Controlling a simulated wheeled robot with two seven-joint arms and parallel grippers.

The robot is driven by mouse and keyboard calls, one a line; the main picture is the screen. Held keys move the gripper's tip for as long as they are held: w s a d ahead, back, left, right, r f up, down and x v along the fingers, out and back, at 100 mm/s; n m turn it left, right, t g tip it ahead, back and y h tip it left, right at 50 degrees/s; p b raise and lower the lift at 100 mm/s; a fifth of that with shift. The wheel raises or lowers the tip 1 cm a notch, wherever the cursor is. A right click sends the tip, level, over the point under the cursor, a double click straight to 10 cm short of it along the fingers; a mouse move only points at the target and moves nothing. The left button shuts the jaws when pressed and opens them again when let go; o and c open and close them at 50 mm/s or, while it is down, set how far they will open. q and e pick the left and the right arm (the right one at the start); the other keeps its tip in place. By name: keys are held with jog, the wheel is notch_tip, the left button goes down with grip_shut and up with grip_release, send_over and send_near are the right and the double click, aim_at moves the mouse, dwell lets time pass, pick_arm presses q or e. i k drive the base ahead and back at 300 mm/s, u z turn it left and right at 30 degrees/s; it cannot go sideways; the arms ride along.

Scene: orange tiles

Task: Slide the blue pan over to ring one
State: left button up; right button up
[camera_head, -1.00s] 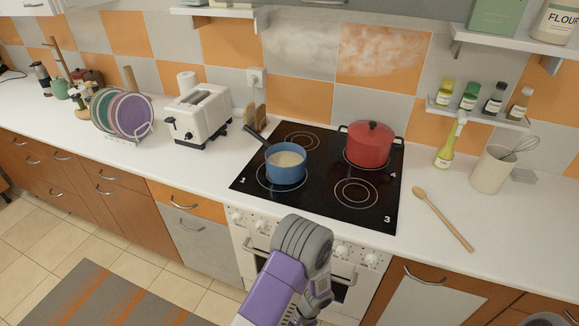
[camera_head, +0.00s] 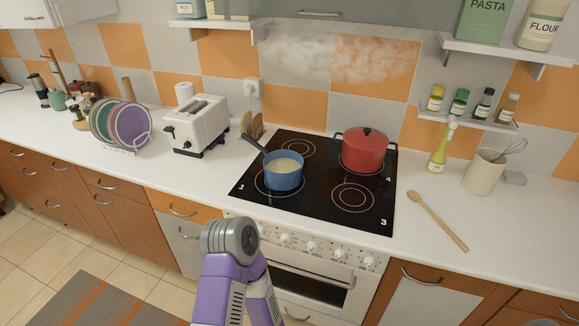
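The blue pan (camera_head: 284,172) stands upright on the black hob (camera_head: 318,205), with pale contents inside. Its dark handle points to the back left. The pan sits over ring one (camera_head: 259,186), the front-left ring marked 1, a little toward its right side. Part of the ring's outline shows left of the pan and in front of it; the rest is hidden under it. One of my purple and grey arms rises from the bottom edge in front of the oven, apart from the pan. Neither gripper's fingers are in view.
A red lidded pot (camera_head: 364,150) stands on the back-right ring. The front-right ring (camera_head: 353,197) and the back-left ring are bare. A white toaster (camera_head: 196,125) stands left of the hob. A wooden spoon (camera_head: 437,220) lies on the counter to the right.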

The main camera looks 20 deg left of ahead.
aim_at(269, 158)
jog(key=u, duration=2.35)
jog(key=i, duration=1.4)
jog(key=z, duration=3.25)
